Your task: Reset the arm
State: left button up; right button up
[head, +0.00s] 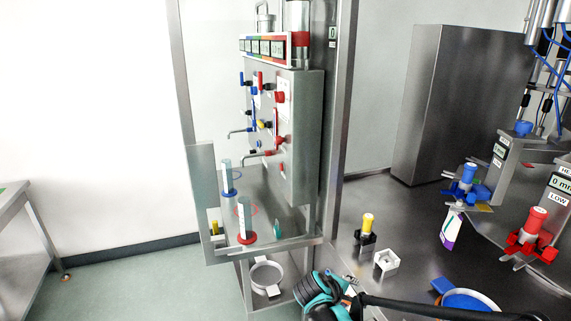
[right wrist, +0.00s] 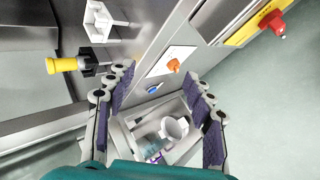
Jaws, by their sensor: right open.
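My right gripper (head: 322,297) is at the bottom middle of the head view, in front of the steel bench. Its teal and black body shows there, and its dark arm comes in from the right. In the right wrist view the gripper (right wrist: 160,88) is open, with its two padded fingers apart and nothing between them. Beyond the fingers, a grey tray (right wrist: 122,128) with a white cup (right wrist: 173,128) and small items lies lower down, apart from the gripper. My left gripper is not in view.
A steel cabinet with taps (head: 285,130) rises behind. Open floor (head: 120,285) lies to the left.

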jog(key=s+r+m+y, duration=0.2)
jog(key=s+m+y, duration=0.1)
jog(key=s, duration=0.9)
jog(key=s+r+m+y, duration=0.3)
jog(key=s+m, duration=0.3)
jog(key=s, duration=0.5)
jog(key=shift+s+a+r+m+t, duration=0.2)
jog(key=shift+s+r+m+t, duration=0.1)
jog(key=shift+s+r+t, duration=0.1)
